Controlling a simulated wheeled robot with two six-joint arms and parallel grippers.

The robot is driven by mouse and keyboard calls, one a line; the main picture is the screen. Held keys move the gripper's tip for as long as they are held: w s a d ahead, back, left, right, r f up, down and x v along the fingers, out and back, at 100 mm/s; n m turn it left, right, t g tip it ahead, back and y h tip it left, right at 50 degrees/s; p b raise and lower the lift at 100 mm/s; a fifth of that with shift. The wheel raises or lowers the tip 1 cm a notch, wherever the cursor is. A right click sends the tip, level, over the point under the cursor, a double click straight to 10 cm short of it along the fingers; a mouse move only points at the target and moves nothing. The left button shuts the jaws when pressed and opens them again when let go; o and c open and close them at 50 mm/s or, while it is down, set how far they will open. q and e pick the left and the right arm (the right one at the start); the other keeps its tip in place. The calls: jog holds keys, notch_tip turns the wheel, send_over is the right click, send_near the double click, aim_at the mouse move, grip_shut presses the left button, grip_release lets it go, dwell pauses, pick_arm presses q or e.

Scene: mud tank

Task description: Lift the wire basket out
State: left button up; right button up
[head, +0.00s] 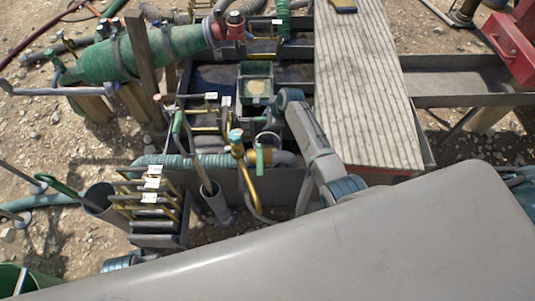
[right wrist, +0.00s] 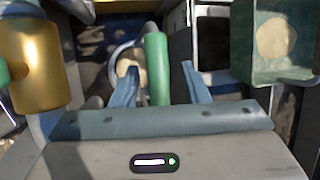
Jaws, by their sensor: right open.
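My right gripper (right wrist: 160,88) is open, with one blue finger on each side of the green handle. I see gaps between the handle and the fingers. In the head view the right arm hides much of this gripper. My left gripper is not in view.
A green box with tan contents (head: 257,84) stands behind the basket. A brass pipe (head: 238,150) rises to its left. A ribbed grey walkway (head: 365,80) lies to the right. A rack of brass bars (head: 150,200) and a ribbed teal hose (head: 170,161) are at the left.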

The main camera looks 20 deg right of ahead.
grip_shut()
dwell(1.3)
